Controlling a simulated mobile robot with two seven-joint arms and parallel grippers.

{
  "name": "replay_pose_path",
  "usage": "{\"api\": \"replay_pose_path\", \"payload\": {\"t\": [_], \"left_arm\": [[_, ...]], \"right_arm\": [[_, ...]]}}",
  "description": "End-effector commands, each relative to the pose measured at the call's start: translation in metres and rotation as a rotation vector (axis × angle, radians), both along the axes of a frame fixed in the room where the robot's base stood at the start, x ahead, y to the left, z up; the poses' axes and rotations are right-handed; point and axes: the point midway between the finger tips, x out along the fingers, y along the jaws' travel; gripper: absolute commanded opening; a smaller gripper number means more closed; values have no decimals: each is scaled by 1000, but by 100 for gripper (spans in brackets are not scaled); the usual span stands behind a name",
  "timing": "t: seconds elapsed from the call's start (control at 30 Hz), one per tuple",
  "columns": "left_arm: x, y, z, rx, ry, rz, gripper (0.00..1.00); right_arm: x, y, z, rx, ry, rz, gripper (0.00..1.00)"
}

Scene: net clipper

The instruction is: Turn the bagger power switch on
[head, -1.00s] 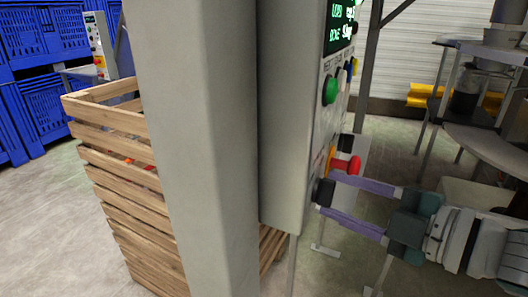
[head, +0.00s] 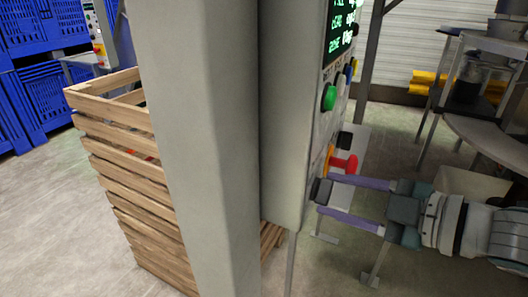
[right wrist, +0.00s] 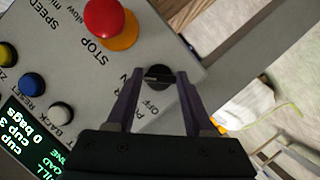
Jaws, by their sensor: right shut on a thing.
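The bagger's power switch is a black round knob (head: 320,190) low on the control panel's face, below the red stop button. In the right wrist view the knob (right wrist: 158,77) has a pale line across it, with the POWER and OFF lettering beside it. My right gripper (head: 325,193) reaches in from the right, its two purple fingers on either side of the knob. In the right wrist view the fingers of the right gripper (right wrist: 160,73) are closed on the knob. Which mark the knob points to is hard to tell. My left gripper is out of view.
The red stop button (right wrist: 103,17) sits close to the fingers. A green button (head: 329,97) and a lit display (head: 340,30) are higher up. A wooden crate (head: 110,140) stands left behind the grey post (head: 205,150). A round table (head: 485,135) is at right.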

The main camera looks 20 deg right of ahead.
Motion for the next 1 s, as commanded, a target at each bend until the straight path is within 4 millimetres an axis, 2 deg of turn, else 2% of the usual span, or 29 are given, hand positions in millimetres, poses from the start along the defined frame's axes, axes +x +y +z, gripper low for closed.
{"api": "replay_pose_path", "payload": {"t": [0.13, 0.17, 0.4, 0.77, 1.0], "left_arm": [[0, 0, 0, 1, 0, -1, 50], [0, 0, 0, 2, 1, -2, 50], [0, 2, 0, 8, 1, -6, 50], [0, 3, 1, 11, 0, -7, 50], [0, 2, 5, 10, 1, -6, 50]], "right_arm": [[0, 0, 0, 3, 1, -2, 0], [0, 0, 0, 3, 1, -2, 56], [0, 0, 0, 1, 1, -2, 82], [-6, -3, 1, 2, 2, -2, 82], [-40, -17, 11, 1, 6, 0, 82]]}}
